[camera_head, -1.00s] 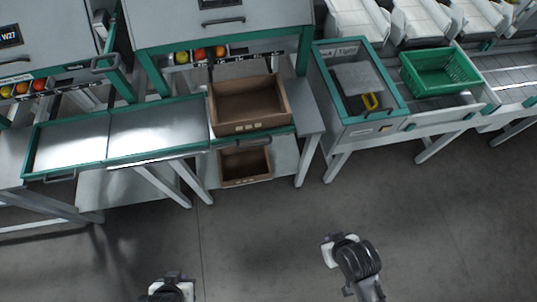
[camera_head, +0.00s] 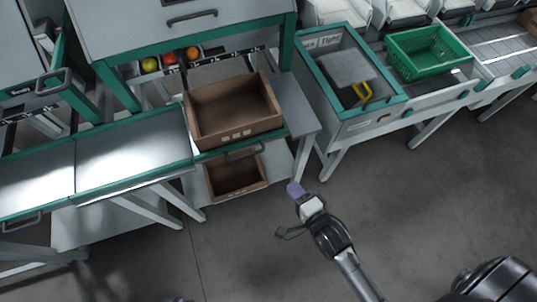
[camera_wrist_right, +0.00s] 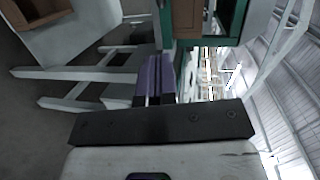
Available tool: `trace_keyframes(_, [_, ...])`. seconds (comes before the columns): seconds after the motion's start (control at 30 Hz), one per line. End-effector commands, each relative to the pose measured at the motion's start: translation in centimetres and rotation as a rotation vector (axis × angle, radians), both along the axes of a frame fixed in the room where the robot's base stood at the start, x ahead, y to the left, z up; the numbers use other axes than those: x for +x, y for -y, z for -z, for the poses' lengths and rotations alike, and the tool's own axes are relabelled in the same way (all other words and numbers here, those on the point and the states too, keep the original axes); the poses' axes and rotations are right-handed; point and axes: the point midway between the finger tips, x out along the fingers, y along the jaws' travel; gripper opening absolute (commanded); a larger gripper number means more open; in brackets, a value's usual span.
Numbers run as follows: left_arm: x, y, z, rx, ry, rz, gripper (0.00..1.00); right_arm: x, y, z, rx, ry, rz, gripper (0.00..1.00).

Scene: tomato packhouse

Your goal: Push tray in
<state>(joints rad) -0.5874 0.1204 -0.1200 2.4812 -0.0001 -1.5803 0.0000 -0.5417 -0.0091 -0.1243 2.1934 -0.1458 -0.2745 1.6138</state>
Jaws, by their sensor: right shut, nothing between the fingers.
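The pull-out tray (camera_head: 272,137) has a green front edge and a dark handle, and stands out from the bench in the middle of the head view. An open brown crate (camera_head: 232,133) sits on it and hides most of its surface. My right gripper (camera_head: 294,189) is shut and empty, its purple fingertips in front of and below the tray's right end, apart from it. The gripper (camera_wrist_right: 153,82) also shows in the right wrist view, with the brown crate (camera_wrist_right: 187,18) above it in the picture.
A second brown crate (camera_head: 236,190) stands on the low shelf beneath. Green-edged tables (camera_head: 130,150) adjoin on the left. The floor in front is clear.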

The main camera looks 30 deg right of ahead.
Motion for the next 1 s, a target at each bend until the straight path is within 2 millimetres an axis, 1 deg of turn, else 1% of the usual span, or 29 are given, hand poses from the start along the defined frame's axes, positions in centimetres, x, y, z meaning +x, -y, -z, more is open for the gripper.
trace_keyframes(0.17, [0.3,0.0,0.3,0.000,0.006,0.000,0.00,1.1,-0.1,0.4,0.032,-0.002,0.006,0.00])
trace_keyframes(0.27, [0.3,0.0,0.8,0.000,0.006,0.000,0.00,2.5,-0.2,0.7,0.032,-0.001,0.006,0.00])
trace_keyframes(0.5, [0.3,0.0,2.1,0.000,0.006,0.000,0.00,7.0,-0.5,1.6,0.030,-0.001,0.005,0.00])
trace_keyframes(0.7, [0.3,0.0,3.1,0.000,0.006,0.000,0.00,10.3,-0.8,2.2,0.028,-0.002,0.005,0.00])
trace_keyframes(0.9, [0.3,0.0,3.9,0.000,0.006,0.000,0.00,12.5,-0.9,2.6,0.029,-0.004,0.005,0.00])
trace_keyframes(1.0, [0.3,0.0,4.1,0.000,0.006,0.000,0.00,13.1,-1.0,2.7,0.029,-0.004,0.005,0.00])
